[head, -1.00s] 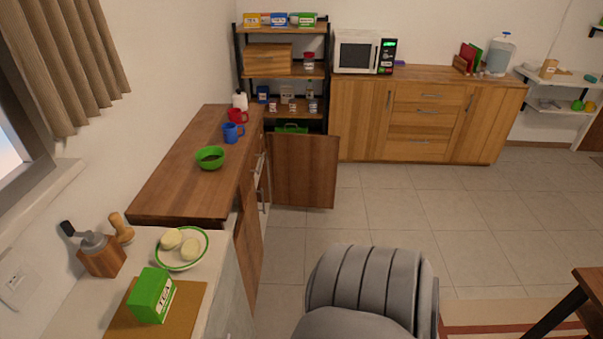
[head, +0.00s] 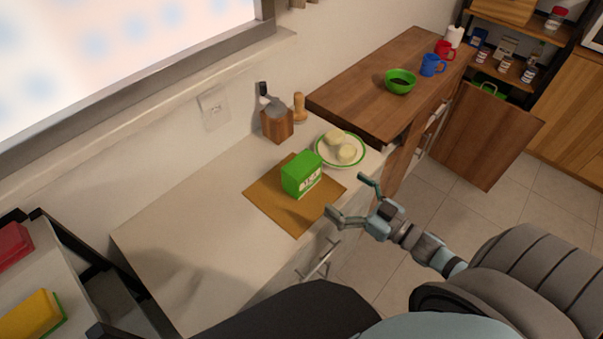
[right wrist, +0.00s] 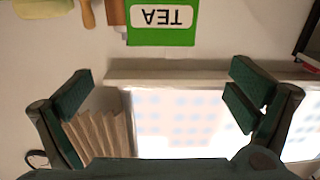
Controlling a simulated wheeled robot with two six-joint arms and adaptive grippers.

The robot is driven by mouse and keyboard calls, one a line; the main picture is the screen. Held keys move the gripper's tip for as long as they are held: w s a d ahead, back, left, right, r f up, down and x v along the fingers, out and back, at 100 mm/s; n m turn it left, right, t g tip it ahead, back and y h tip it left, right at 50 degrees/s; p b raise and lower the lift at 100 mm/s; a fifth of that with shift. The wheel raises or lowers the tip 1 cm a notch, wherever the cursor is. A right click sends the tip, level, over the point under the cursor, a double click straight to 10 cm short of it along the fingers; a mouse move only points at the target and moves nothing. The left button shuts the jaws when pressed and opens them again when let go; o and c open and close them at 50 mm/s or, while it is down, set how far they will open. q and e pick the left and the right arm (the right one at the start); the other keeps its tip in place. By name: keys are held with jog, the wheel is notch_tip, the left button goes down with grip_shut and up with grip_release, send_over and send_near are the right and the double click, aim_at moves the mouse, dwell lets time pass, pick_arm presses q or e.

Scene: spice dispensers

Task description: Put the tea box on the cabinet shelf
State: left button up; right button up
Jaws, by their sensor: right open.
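The green tea box (head: 301,175) stands upright on a tan board (head: 262,194) on the white counter. In the right wrist view the tea box (right wrist: 162,24) appears upside down, beyond the fingers and near the top edge. My right gripper (head: 352,198) is open and empty, to the right of the box near the counter's front edge, apart from it. Its spread fingers also show in the right wrist view (right wrist: 160,98). The dark wooden shelf unit (head: 512,68) stands at the upper right, partly cut off, with jars on it. My left gripper is not in view.
A plate with pale round items (head: 341,150) sits just behind the box. A wooden utensil block (head: 277,125) stands by the wall. An open cabinet door (head: 487,133) juts over the floor. The white counter's left part is clear.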

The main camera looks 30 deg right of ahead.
aim_at(302, 163)
jog(key=x, duration=1.3)
jog(key=shift+w+a+f+p, duration=0.1)
jog(key=shift+w+a+p, duration=0.1)
jog(key=shift+p, duration=0.15)
jog(key=shift+w+f, duration=0.1)
jog(key=shift+w, duration=0.1)
jog(key=c, duration=1.4)
